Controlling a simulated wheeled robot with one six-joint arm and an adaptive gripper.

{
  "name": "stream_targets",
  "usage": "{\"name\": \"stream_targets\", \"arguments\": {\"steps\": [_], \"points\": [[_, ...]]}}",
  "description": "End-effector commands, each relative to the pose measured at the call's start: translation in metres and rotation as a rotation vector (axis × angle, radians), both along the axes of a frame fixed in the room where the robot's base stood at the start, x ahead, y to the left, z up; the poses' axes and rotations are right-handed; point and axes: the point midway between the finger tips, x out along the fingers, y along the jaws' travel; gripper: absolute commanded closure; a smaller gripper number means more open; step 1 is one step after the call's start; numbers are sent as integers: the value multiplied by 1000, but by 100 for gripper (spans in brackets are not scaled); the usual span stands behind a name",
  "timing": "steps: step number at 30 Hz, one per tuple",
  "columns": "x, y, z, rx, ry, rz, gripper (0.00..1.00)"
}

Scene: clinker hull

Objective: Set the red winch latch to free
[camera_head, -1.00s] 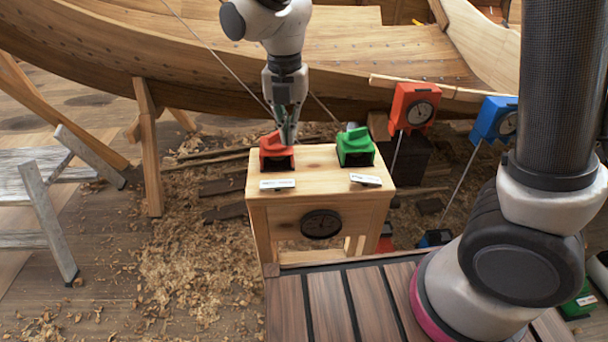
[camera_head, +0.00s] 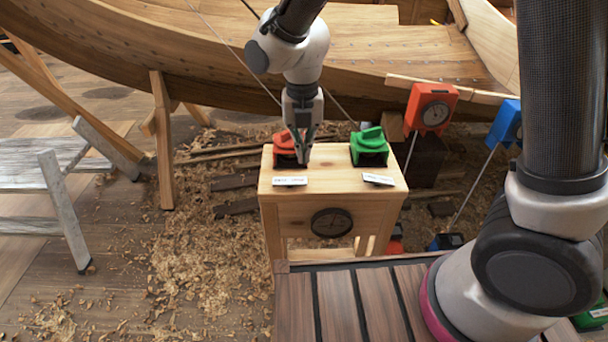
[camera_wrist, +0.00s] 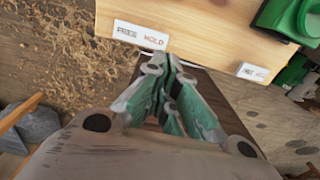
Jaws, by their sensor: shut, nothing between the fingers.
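The red winch latch (camera_head: 284,150) stands at the back left of the wooden bench top, a red block with a dark lower front. My gripper (camera_head: 303,160) is shut and empty, pointing down at the latch's front right side. It overlaps the latch there, and I cannot tell whether they touch. In the wrist view my gripper (camera_wrist: 164,72) shows shut fingers beside a label (camera_wrist: 140,35) reading FREE on the left and HOLD on the right. The red latch is not visible in the wrist view, and its setting cannot be read.
A green latch (camera_head: 369,148) stands to the right on the same bench (camera_head: 335,178), with its own label (camera_head: 378,179). A dark round dial (camera_head: 332,222) is on the bench front. Red (camera_head: 431,109) and blue boxes on stands are behind right. A hull (camera_head: 180,55) rises behind.

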Motion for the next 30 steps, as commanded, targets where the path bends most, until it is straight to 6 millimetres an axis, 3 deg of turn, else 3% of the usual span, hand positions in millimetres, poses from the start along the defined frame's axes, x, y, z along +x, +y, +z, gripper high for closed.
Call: {"name": "stream_targets", "arguments": {"steps": [6,12,30], "points": [[-1,-2,-47,-4,3,0,100],[0,-1,-73,-1,1,-1,100],[0,-4,-90,-2,1,-1,100]]}}
